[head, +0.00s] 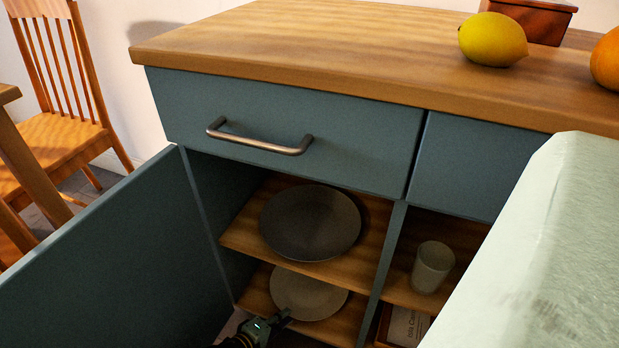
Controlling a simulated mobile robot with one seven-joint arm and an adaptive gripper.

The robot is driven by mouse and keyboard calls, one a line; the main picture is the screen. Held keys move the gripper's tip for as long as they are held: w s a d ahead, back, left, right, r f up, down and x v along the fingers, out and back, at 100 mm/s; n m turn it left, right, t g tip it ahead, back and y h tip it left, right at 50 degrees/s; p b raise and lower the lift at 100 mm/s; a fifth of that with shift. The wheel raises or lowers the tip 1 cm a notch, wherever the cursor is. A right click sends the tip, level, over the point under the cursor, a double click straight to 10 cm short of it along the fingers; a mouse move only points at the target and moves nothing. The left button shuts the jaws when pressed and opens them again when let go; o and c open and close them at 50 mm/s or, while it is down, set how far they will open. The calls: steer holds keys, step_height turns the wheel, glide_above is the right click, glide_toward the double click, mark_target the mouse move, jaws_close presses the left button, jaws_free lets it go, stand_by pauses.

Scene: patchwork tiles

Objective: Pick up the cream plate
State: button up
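The cream plate (308,294) lies flat on the lower shelf of the open blue cabinet, in shadow, and looks beige. Its front edge is close to my gripper (278,318), which shows only partly at the bottom of the head view. The gripper is in front of the plate, slightly left of its middle. I cannot tell whether it touches the plate or whether its fingers are open.
A dark grey plate (310,223) lies on the shelf (240,236) directly above. The cabinet's door (110,265) stands open at left. A pale cup (432,267) stands in the right compartment. A drawer handle (260,140) juts out above. A lemon (492,39) sits on the countertop.

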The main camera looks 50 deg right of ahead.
steer(key=shift+x, duration=1)
jaws_close()
